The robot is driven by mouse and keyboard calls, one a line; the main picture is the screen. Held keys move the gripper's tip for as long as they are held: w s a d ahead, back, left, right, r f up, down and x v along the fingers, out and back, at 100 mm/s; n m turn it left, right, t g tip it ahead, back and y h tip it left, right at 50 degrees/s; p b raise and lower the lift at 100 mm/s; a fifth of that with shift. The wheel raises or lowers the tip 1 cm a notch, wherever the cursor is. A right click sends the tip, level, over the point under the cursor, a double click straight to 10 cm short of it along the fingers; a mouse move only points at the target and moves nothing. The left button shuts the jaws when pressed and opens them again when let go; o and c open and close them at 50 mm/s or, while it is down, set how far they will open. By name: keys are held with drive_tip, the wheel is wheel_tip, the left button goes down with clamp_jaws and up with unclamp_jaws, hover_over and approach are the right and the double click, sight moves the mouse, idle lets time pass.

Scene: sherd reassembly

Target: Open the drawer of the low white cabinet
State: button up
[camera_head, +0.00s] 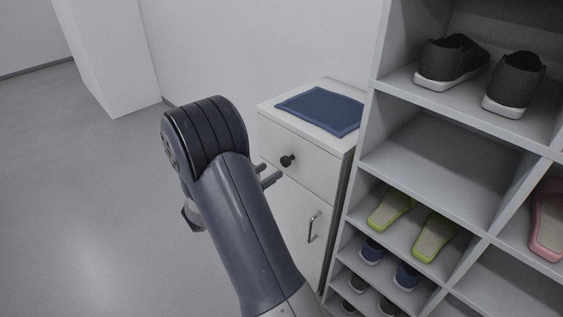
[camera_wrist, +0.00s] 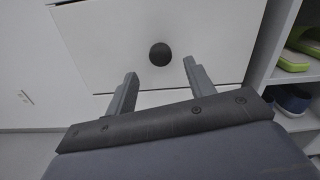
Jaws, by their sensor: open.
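The low white cabinet (camera_head: 294,213) stands against the wall, left of the shoe rack. Its drawer (camera_head: 315,165) is at the top and looks closed, with a round dark knob (camera_head: 287,160) on its front. In the wrist view the drawer front (camera_wrist: 110,45) fills the upper part, and the knob (camera_wrist: 160,54) shows just beyond and between the two fingertips. My gripper (camera_wrist: 159,70) is open and empty, apart from the knob. In the head view my arm hides most of the gripper; the fingers (camera_head: 271,174) show just below and left of the knob.
A blue mat (camera_head: 322,109) lies on the cabinet top. Below the drawer is a door with a bar handle (camera_head: 311,229). The shoe rack (camera_head: 366,172), with several shoes, stands close on the right. The floor (camera_head: 90,200) at left is clear.

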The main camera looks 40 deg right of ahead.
sight(283, 163)
drive_tip(key=d, duration=0.5)
drive_tip(key=d+b, duration=0.1)
drive_tip(key=d, duration=0.1)
drive_tip(key=shift+w+d, duration=0.2)
drive_tip(key=shift+w, duration=0.05)
drive_tip(key=shift+c, duration=0.2)
clamp_jaws()
